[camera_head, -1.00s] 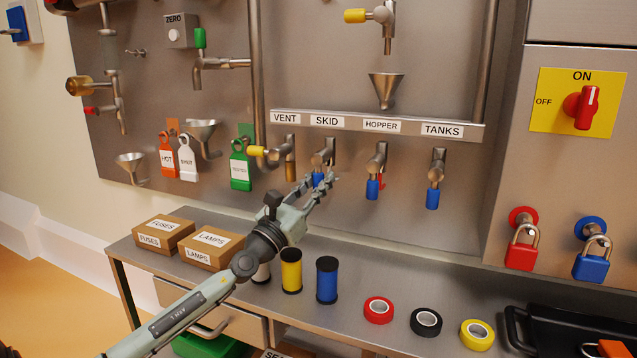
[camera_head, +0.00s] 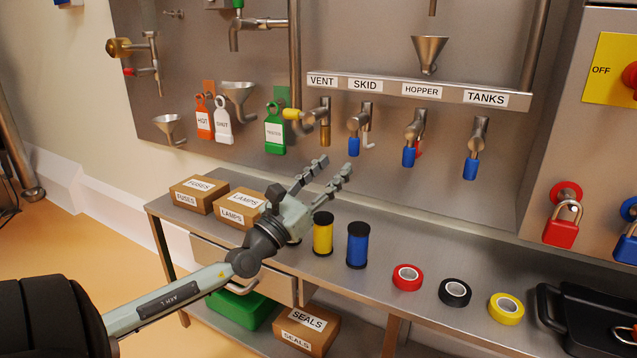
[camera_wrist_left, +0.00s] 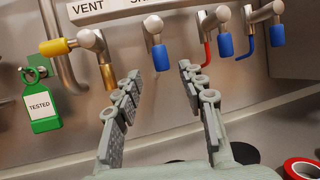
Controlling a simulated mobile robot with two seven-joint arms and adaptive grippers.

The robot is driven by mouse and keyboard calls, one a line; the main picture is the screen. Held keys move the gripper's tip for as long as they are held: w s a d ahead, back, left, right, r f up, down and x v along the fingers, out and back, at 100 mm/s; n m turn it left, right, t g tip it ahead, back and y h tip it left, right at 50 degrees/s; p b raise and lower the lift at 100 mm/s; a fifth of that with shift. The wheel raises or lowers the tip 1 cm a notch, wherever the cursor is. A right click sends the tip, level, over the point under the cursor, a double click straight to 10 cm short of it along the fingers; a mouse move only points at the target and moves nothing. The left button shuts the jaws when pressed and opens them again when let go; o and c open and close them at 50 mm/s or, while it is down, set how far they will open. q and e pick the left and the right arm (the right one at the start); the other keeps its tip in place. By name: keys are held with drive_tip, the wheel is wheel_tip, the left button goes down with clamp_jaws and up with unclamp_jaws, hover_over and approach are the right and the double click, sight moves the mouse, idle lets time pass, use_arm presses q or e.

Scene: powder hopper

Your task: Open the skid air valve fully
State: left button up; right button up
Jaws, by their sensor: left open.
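The skid air valve (camera_head: 362,115) is under the SKID label on the wall panel. Its blue handle (camera_head: 354,145) hangs down from the valve body. It also shows in the left wrist view (camera_wrist_left: 159,57), just beyond my fingertips. My left gripper (camera_head: 336,168) is open and empty, below and left of the skid handle in the head view and apart from it. In the left wrist view the two fingers (camera_wrist_left: 160,72) point up at the panel with a clear gap between them. My right gripper is not in view.
The vent valve's yellow handle (camera_head: 292,114) points left, beside the skid valve. The hopper handle (camera_head: 409,156) and tanks handle (camera_head: 470,169) hang down at right. Below are a yellow spool (camera_head: 323,236), a blue spool (camera_head: 358,248) and a LAMPS box (camera_head: 238,208) on the bench.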

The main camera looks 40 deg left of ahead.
use_arm(q)
drive_tip(key=shift+v, duration=1.95)
